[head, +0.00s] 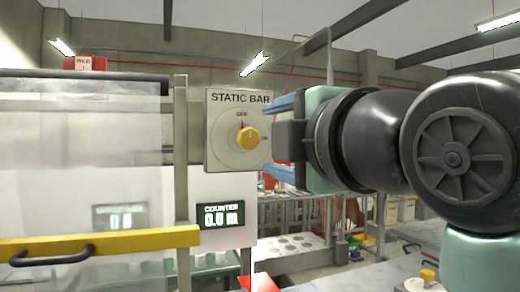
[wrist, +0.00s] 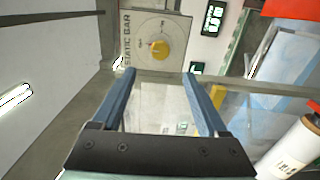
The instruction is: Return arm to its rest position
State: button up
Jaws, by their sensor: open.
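The STATIC BAR panel (head: 222,153) is a pale square plate with a round dial marked OFF at the top and ON at the right. A yellow knob (head: 248,138) sits at its centre; I cannot tell surely which mark it points at. My gripper (head: 268,138) is open and empty, with its blue fingers pointing left, at the panel's right edge in the head view. In the wrist view, the knob (wrist: 159,50) shows beyond the fingertips (wrist: 158,75), roughly in line with the gap and apart from them. My arm stretches in from the right.
A counter display (head: 221,215) reading 0.0 m is below the panel. A yellow bar (head: 120,243) with a black handle (head: 52,257) crosses the lower left. A clear cover (head: 90,120) is behind it. A white roll (wrist: 290,150) shows at right in the wrist view.

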jog(key=shift+s+d, duration=0.15)
jog(key=shift+s, duration=0.15)
jog(key=s+a+m+t+h, duration=0.1)
jog(key=s+m+t, duration=0.4)
jog(key=m, duration=0.6)
jog(key=s+a+m+t+h, duration=0.2)
jog(key=s+m+t+h, duration=0.2)
jog(key=s+m, duration=0.3)
jog(key=m+t, duration=0.1)
jog(key=m, duration=0.2)
jog(key=shift+a+m+h, duration=0.3)
jog(key=shift+m, duration=0.1)
jog(key=shift+w+f, duration=0.1)
jog(key=shift+f, duration=0.05)
